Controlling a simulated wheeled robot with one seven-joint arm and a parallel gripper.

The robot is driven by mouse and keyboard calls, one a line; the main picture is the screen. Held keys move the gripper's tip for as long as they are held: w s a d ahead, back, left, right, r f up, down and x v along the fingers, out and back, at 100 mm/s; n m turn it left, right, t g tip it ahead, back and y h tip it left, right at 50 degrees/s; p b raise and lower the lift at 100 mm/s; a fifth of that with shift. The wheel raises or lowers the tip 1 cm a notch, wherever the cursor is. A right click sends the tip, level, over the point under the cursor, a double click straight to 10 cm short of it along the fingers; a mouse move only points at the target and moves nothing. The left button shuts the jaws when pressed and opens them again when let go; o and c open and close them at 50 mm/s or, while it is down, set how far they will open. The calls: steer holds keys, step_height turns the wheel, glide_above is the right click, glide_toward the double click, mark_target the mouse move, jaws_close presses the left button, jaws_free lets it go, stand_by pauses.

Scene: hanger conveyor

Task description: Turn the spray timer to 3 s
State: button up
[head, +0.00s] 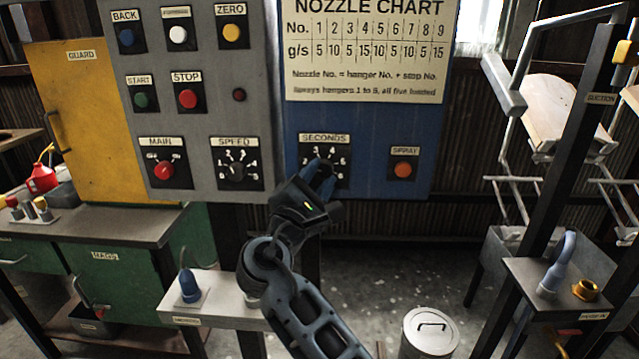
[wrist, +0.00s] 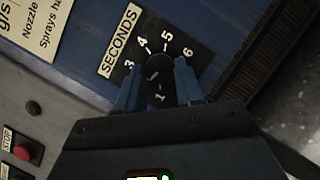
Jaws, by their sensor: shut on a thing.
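The spray timer is the black SECONDS dial (head: 340,178) on the blue panel. It also shows in the wrist view (wrist: 181,66), with white numerals around a dark round knob (wrist: 160,66). My gripper (head: 318,178) reaches up to the dial from below and hides much of it. In the wrist view, my gripper's blue fingers (wrist: 160,85) are shut on the knob, one on each side. Numerals 3, 4, 5 and 6 are readable; the left finger covers part of the dial. A short white mark shows on the knob, but I cannot tell which number it points to.
The orange SPRAY button (head: 403,168) is right of the dial. The SPEED dial (head: 238,170) and red STOP button (head: 187,98) are on the grey panel to the left. The nozzle chart (head: 365,50) is above. A hose stand (head: 545,275) is at the right.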

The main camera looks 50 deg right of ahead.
steer(key=m, duration=0.2)
steer(key=m+g+y, duration=0.1)
steer(key=m, duration=0.3)
steer(key=shift+r+g, duration=0.25)
steer(key=shift+g, duration=0.15)
steer(key=shift+r+m+y, duration=0.1)
steer(key=shift+m+y, duration=0.9)
steer(key=shift+m, duration=0.9)
steer(key=o, duration=1)
steer(key=shift+o, duration=0.2)
steer(key=v, duration=0.7)
steer(key=shift+a+r, duration=0.15)
steer(key=shift+a, duration=0.25)
